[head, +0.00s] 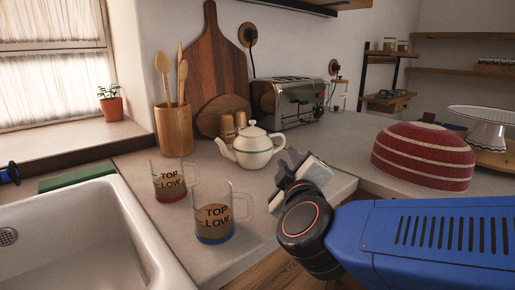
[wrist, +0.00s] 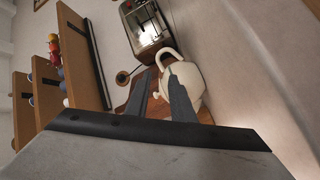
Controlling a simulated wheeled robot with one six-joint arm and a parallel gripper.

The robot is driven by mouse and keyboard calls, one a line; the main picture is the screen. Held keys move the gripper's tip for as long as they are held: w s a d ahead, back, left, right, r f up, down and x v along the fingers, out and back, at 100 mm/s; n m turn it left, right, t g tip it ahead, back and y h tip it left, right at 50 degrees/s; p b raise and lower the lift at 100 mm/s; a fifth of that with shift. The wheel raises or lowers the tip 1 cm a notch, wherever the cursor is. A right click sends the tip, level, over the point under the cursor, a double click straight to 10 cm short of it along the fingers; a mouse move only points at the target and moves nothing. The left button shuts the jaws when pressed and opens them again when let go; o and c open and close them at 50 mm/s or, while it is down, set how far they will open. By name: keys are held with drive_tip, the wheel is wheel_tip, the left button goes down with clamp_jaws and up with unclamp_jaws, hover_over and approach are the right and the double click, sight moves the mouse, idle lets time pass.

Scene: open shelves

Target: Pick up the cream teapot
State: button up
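The cream teapot (head: 254,149) stands upright on the counter, its spout to the left and its handle to the right in the head view. My gripper (head: 290,162) is just right of the teapot, close to its handle side. In the wrist view the teapot (wrist: 190,84) is partly hidden behind the right finger. There my gripper (wrist: 161,76) has its two fingers apart, with nothing seen held between them. The handle loop shows just beyond the fingertips; I cannot tell whether a finger touches it.
A glass mug (head: 215,222) and another mug (head: 169,185) stand left of my arm. A toaster (head: 290,102), cutting board (head: 213,65) and utensil holder (head: 174,130) are behind. A red striped dome (head: 423,155) sits right. A sink (head: 75,235) is left.

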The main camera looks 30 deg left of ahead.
drive_tip(key=shift+a+h, duration=0.3)
drive_tip(key=shift+a, duration=0.15)
drive_tip(key=shift+w+a, duration=0.1)
drive_tip(key=shift+w, duration=0.1)
approach(280, 136)
drive_tip(key=x, duration=0.5)
drive_tip(key=shift+a+f, duration=0.15)
drive_tip(key=shift+f, duration=0.1)
drive_tip(key=shift+d+x, duration=0.2)
drive_tip(key=shift+x, duration=2.55)
drive_tip(key=shift+w+r, duration=0.1)
drive_tip(key=shift+r, duration=0.1)
clamp_jaws()
